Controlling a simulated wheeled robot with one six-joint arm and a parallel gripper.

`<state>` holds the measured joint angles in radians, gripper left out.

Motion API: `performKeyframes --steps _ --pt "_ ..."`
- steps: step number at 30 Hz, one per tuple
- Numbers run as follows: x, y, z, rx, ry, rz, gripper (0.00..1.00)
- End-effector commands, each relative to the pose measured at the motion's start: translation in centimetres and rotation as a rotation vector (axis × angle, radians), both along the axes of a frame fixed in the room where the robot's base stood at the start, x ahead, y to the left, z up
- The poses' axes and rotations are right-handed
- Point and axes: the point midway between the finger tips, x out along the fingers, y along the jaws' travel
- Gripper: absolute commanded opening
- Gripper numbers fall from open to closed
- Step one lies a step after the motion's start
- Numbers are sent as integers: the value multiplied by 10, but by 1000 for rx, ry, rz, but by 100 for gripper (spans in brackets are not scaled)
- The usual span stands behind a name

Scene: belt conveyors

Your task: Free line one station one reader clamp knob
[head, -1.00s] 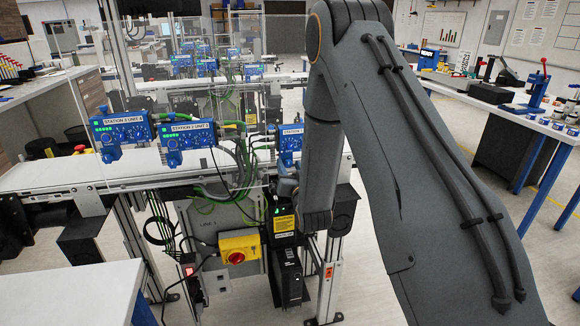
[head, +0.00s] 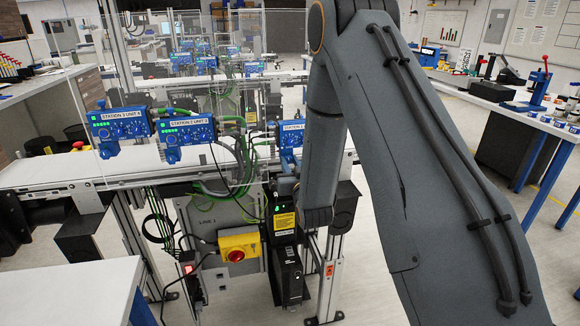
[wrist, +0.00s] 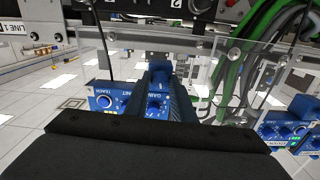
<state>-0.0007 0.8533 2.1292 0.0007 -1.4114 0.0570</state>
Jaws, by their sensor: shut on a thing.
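In the wrist view, a blue reader unit (wrist: 103,101) with round dials lies in front of my gripper (wrist: 161,84). My gripper's two fingers are shut on a small blue knob (wrist: 160,72) at the unit. The fingers cover part of the unit, and how far the knob is turned cannot be told. In the head view, a blue reader unit (head: 291,137) with a partly covered station label sits just left of my arm. My gripper's fingertips are hidden there behind my arm and the line equipment.
Two more blue units, labelled Station 3 (head: 122,127) and Station 2 (head: 187,135), stand along the conveyor (head: 60,172) at left. Clear panels and green cables (wrist: 262,45) are close to my gripper. A yellow switch box (head: 239,244) hangs below the belt.

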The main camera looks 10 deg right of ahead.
Motion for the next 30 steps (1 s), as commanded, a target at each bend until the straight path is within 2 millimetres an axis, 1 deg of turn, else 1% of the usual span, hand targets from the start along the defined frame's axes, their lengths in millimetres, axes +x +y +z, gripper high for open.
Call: performKeyframes --steps 30 --pt "1 1 -2 -959 -2 0 0"
